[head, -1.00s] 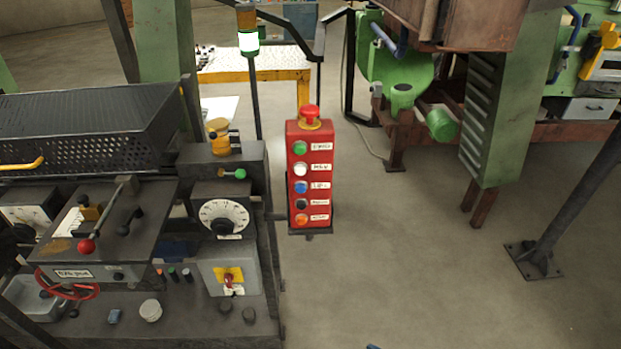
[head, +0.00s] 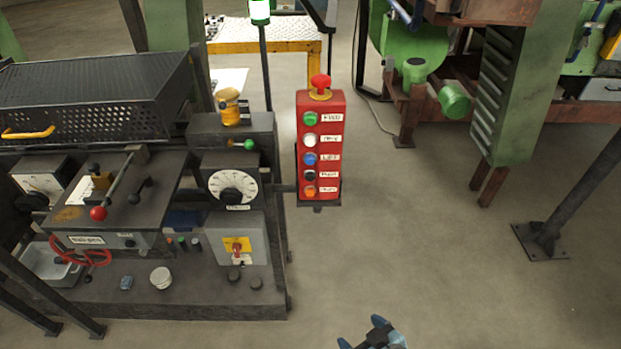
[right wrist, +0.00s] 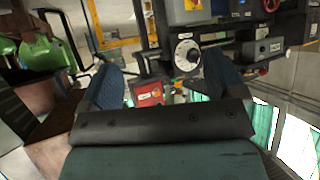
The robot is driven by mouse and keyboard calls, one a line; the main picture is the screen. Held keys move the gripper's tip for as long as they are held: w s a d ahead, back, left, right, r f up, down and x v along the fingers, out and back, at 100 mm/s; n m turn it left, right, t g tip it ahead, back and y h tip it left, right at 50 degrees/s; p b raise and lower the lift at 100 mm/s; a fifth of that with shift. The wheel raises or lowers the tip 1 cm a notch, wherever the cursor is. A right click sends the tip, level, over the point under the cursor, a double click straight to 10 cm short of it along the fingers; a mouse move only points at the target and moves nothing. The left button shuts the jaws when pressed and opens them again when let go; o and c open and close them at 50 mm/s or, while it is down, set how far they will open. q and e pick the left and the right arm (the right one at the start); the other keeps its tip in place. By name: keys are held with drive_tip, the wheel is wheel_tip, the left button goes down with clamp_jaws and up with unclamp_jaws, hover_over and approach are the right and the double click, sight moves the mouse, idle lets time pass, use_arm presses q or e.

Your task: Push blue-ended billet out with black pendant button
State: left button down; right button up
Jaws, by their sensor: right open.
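The red pendant box (head: 333,108) hangs beside the dark console, with a column of green, white, blue, black and orange buttons and a red mushroom knob on top. The black button (head: 310,174) is second from the bottom, with a label to its right. My right gripper (head: 364,331) is at the bottom edge of the head view, open and empty, nearer to me than the pendant and apart from it. In the right wrist view the red pendant box (right wrist: 149,94) shows in part between the spread fingers. My left gripper is out of view. No blue-ended billet can be made out.
The dark console (head: 215,300) with a dial, levers and switches fills the left. A green louvred post (head: 510,100) and a dark slanted post (head: 560,210) stand at right. The floor (head: 420,240) between them is clear.

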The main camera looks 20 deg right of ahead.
clamp_jaws()
idle(0.3)
idle(1.4)
